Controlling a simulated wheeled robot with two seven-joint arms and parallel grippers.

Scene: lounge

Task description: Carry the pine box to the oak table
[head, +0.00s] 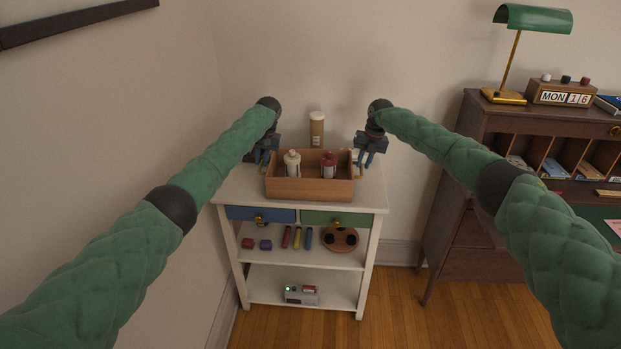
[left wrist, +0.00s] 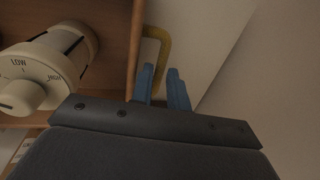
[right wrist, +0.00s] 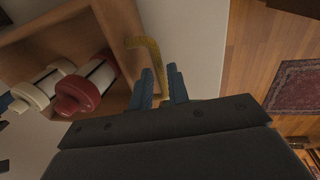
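My right gripper (head: 366,162) is likewise open over the right handle. No clear contact shows. I cannot identify an oak table.
Two drawers and shelves with small items are below. A dark wooden desk (head: 470,120) with a green lamp (head: 532,18) and a date block (head: 562,93) stands at the right. Wood floor (head: 395,310) lies clear in front.

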